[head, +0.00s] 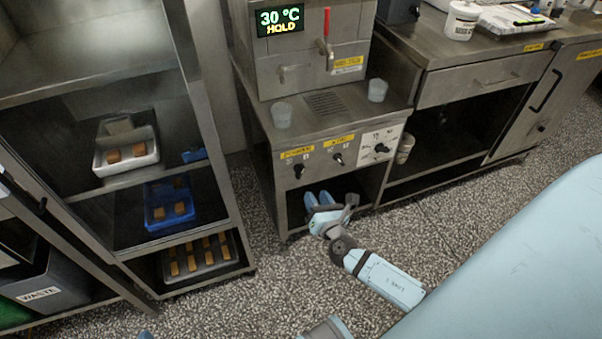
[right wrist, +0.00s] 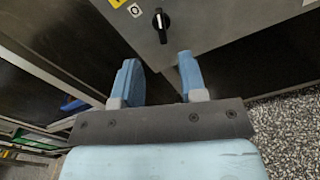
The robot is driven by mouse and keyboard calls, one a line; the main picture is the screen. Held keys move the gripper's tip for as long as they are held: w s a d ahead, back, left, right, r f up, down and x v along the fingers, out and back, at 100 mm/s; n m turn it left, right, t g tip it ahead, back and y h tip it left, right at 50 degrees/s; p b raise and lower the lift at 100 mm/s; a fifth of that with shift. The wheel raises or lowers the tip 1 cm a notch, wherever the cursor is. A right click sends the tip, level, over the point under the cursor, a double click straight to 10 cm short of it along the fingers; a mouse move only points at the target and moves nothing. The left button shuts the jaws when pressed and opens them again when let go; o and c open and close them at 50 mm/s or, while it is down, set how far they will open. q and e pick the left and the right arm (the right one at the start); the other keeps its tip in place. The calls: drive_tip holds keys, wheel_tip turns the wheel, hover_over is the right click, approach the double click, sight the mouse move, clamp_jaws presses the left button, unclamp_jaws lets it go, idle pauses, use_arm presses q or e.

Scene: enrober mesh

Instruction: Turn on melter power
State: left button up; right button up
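The melter (head: 310,75) is a steel machine with a lit display (head: 280,20) reading 30 °C HOLD. Its lower front panel carries a left black knob (head: 298,170), a middle black knob (head: 338,158) and a right dial (head: 381,147) on a white plate. Yellow labels sit above the left and middle knobs; their print is too small to read surely. My right gripper (head: 320,199) is below the panel, before the open lower bay. In the right wrist view its fingers (right wrist: 160,75) are apart and empty, with a black knob (right wrist: 161,20) beyond the tips, untouched.
Two cups (head: 281,115) (head: 377,90) stand on the melter's ledge beside a drip grille. A shelf rack (head: 215,200) with trays of brown pieces stands left. A steel counter (head: 460,55) adjoins on the right. Speckled floor is open in front of the melter.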

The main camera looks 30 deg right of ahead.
sight(303, 171)
drive_tip(key=x, duration=1)
drive_tip(key=shift+w+b, duration=0.4)
use_arm(q)
drive_tip(key=shift+w+d+r+t, duration=0.15)
drive_tip(key=shift+d+r+t, duration=0.1)
drive_tip(key=shift+r, duration=0.2)
drive_tip(key=shift+w+d+r+t, duration=0.15)
drive_tip(key=shift+r+t, duration=0.1)
drive_tip(key=shift+r, duration=0.15)
use_arm(e)
drive_tip(key=c, duration=0.6)
drive_tip(key=shift+f, duration=0.15)
drive_tip(key=shift+d+m+b, duration=0.1)
drive_tip(key=shift+m+b, duration=0.9)
drive_tip(key=shift+b, duration=0.1)
drive_tip(key=o, duration=0.6)
use_arm(q)
drive_tip(key=r, duration=0.1)
drive_tip(key=d+r+t+h, duration=0.1)
drive_tip(key=r, duration=0.1)
drive_tip(key=shift+w+d+r+t+h, duration=0.25)
drive_tip(key=shift+w+d+t+h, duration=0.05)
drive_tip(key=shift+w, duration=0.1)
